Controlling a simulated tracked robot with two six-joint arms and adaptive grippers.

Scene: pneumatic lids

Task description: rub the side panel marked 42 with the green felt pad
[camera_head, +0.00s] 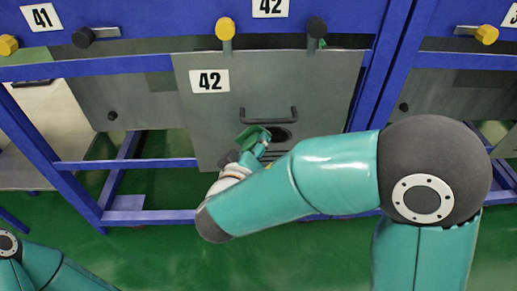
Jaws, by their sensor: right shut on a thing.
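The side panel marked 42 (215,120) is a grey plate hanging in the blue frame, with its number label at the upper left and a dark bar handle across its middle. My right gripper (258,143) is in front of the panel's lower part, just below the handle, shut on the green felt pad (250,134). The pad is small and partly hidden by the gripper; I cannot tell whether it touches the panel. Of my left arm only links show at the bottom left corner; its gripper is out of view.
A blue frame (150,60) carries yellow and black knobs above the panels. A dark round opening (282,134) lies below the handle, beside my gripper. Another grey panel (125,100) stands to the left, with a pale board (45,130) farther left. The green floor is open below.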

